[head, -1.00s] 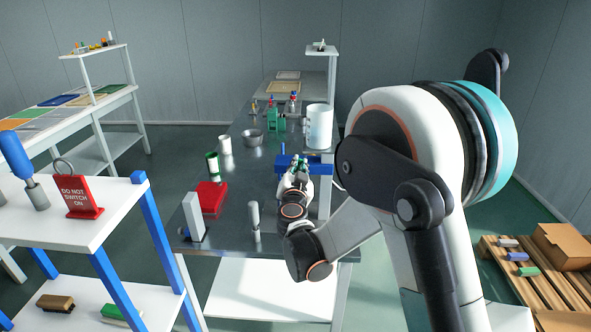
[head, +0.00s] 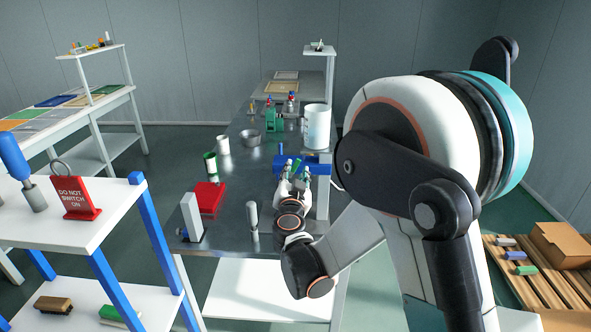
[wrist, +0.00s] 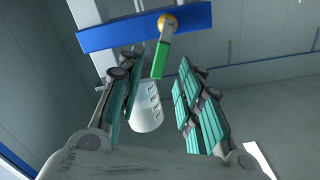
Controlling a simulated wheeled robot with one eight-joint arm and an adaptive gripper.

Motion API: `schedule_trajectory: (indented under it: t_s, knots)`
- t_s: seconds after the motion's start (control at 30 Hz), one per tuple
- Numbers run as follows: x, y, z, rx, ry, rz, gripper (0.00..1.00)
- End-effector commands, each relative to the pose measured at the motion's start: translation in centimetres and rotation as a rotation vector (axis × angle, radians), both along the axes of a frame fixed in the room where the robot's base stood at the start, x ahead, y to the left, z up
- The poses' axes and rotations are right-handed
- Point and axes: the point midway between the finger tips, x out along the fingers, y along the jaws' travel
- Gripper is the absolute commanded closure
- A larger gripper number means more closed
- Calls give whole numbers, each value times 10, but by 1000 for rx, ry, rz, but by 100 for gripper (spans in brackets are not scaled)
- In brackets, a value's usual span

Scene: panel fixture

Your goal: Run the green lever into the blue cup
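The green lever (wrist: 160,60) hangs from a brass pivot on a blue bar (wrist: 105,37) in the wrist view, its green end pointing down between the fingertips' far ends. In the head view the lever (head: 297,165) shows small against the blue fixture (head: 318,160) at the table's right edge. My gripper (wrist: 163,75) is open, with teal-padded fingers on either side of the lever and gaps to both. In the head view my gripper (head: 294,178) is just in front of the fixture. I cannot make out a distinct blue cup; a small blue piece (head: 281,149) stands at the fixture's left end.
A large white jug (head: 317,128) stands behind the fixture. A green-white cup (head: 210,163), white cup (head: 223,145), metal bowl (head: 250,136), red block (head: 209,196) and grey upright cylinder (head: 252,216) stand on the metal table. The middle of the table is clear.

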Motion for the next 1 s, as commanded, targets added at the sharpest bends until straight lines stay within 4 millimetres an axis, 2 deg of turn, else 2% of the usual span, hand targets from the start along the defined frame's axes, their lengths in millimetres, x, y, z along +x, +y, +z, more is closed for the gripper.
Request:
schedule_trajectory:
  t_s: [0.03, 0.2, 0.4, 0.6, 1.0]
  knots:
    - [-12, 1, 0, 0, 0, 1, 67]
    - [-46, 2, 0, 0, 0, 1, 67]
    - [-73, 3, 0, 0, 0, 0, 67]
    - [-83, 3, 0, 0, 0, 0, 67]
    - [-84, -1, 0, 0, 0, -5, 67]
